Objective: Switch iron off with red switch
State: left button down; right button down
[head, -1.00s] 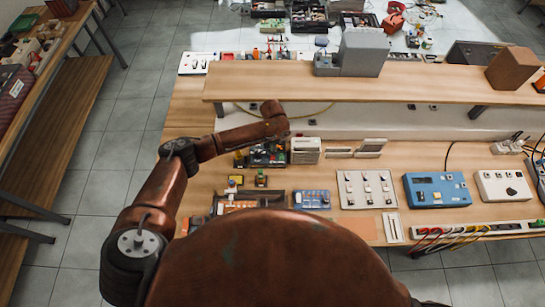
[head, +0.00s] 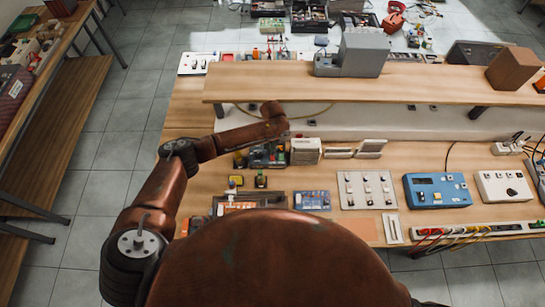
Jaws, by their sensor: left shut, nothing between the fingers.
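My left arm reaches in from the left over the workbench, with its wrist above the bench's left part. My left gripper (head: 286,139) is small and partly hidden by the wrist; it is shut and empty near a white box (head: 306,149). A power strip (head: 478,230) with red and yellow cables lies along the bench's front right edge, well away from the gripper. I cannot clearly make out an iron or a red switch. A blue instrument box (head: 437,190) stands behind the strip. My right gripper is not in view.
A white panel with several switches (head: 367,189) lies mid-bench, and a white device (head: 503,187) stands at the right. A raised wooden shelf (head: 420,90) spans the bench's back. A blue tray (head: 312,200) lies in front. Another table (head: 70,45) stands left across open floor.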

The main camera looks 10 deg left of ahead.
pick_arm(q)
jog(key=shift+f, duration=0.15)
jog(key=shift+f+b, duration=0.55)
jog(key=shift+f, duration=0.45)
dwell(0.6)
jog(key=shift+s, duration=0.1)
notch_tip(320, 180, up, 7)
jog(key=p, duration=0.7)
jog(key=shift+p, duration=0.35)
dwell(0.4)
